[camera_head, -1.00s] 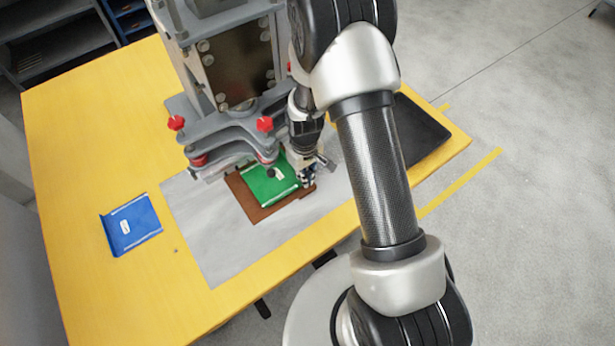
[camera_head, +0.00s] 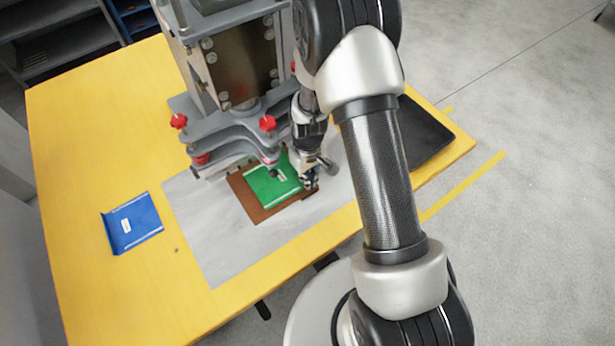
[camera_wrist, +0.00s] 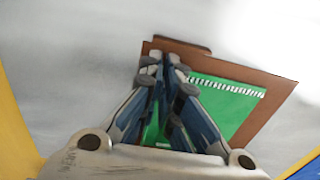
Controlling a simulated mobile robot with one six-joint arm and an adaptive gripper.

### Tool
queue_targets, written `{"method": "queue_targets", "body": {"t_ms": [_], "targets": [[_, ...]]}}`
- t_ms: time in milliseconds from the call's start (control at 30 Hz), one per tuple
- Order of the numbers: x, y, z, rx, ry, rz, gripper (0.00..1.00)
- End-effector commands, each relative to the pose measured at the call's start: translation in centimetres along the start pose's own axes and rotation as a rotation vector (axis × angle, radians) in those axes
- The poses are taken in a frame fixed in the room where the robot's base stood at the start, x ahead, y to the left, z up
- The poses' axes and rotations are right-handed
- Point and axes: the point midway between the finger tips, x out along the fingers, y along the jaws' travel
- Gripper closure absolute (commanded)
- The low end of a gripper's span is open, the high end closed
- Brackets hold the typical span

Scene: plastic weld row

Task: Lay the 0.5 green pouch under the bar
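The green pouch (camera_head: 272,185) lies flat on a brown board (camera_head: 247,202), with white strips along its edges and a small white label. Its far edge is close to the grey press head (camera_head: 232,150), which hides part of that side. My gripper (camera_head: 311,184) points down at the right edge of the board, beside the pouch. In the wrist view, its fingertips (camera_wrist: 166,64) are close together over the board's edge (camera_wrist: 275,95), and the pouch (camera_wrist: 225,100) shows beside and between the fingers. I cannot tell whether the tips pinch any of it.
A blue pouch (camera_head: 132,224) lies on the yellow table (camera_head: 90,150) at the left. A grey sheet (camera_head: 215,250) is under the board. A black pad (camera_head: 420,135) lies at the right. Red knobs (camera_head: 268,123) stick out from the press.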

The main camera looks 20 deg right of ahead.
Motion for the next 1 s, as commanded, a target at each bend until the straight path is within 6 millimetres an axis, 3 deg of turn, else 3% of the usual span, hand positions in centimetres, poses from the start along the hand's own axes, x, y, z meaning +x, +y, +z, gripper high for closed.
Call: {"method": "queue_targets", "body": {"t_ms": [800,1000], "targets": [[0.25,0.01,-0.03,0.000,0.000,0.000,1.00],[0.24,0.01,-0.02,0.000,0.000,0.000,0.85]]}}
